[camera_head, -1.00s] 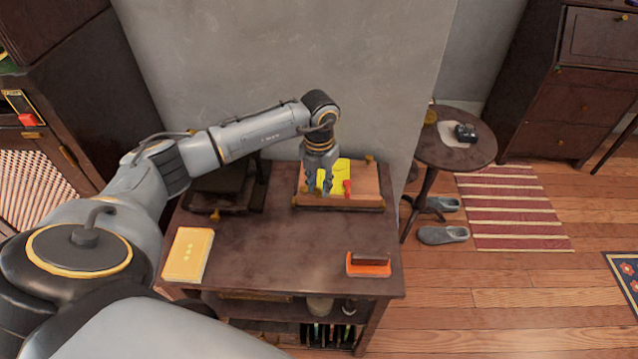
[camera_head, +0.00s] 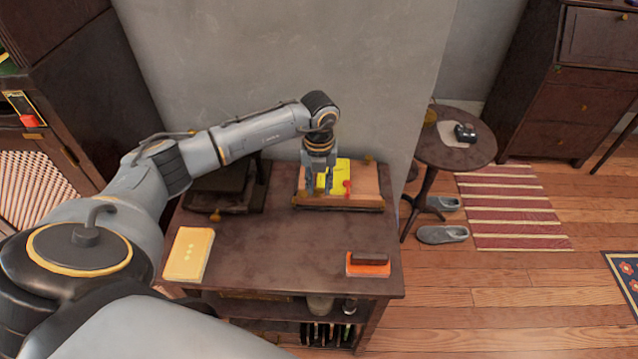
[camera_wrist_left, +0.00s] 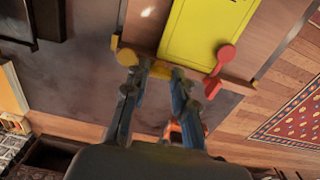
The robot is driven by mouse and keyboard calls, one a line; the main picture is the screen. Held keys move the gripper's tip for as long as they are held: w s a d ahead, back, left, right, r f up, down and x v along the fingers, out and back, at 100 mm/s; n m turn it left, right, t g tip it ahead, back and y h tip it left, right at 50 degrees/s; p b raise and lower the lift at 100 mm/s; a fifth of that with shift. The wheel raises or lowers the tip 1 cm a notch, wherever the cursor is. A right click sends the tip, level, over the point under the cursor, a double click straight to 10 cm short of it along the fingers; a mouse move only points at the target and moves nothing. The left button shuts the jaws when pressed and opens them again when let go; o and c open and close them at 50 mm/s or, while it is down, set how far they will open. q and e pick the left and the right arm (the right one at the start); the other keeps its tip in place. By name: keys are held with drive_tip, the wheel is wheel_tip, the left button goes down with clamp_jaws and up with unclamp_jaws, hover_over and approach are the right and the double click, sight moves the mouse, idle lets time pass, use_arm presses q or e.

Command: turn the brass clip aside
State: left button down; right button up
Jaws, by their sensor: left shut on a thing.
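A wooden board (camera_head: 367,185) lies at the back of the dark table, with a yellow sheet (camera_head: 341,177) on it. A red clip (camera_head: 347,187) sits at the sheet's front right; it shows clearly in the left wrist view (camera_wrist_left: 219,70), lying over the sheet's edge. The brass clip (camera_wrist_left: 161,69) is at the board's front edge, left of the red clip. My left gripper (camera_head: 319,191) points down at the board's front left, and its fingers are shut on the brass clip. In the head view the fingers largely hide that clip. My right gripper is not in view.
The table (camera_head: 280,245) is bare in the middle. A pale yellow box (camera_head: 188,255) lies at its front left, and an orange block with a dark top (camera_head: 368,266) at its front right. A dark stand (camera_head: 222,187) is left of the board. The wall rises close behind.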

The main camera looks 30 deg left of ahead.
use_arm(q)
drive_tip(key=c, duration=1.1)
unclamp_jaws()
drive_tip(key=shift+r, duration=0.3)
wheel_tip(320, 180, up, 12)
drive_tip(key=shift+f, duration=0.25)
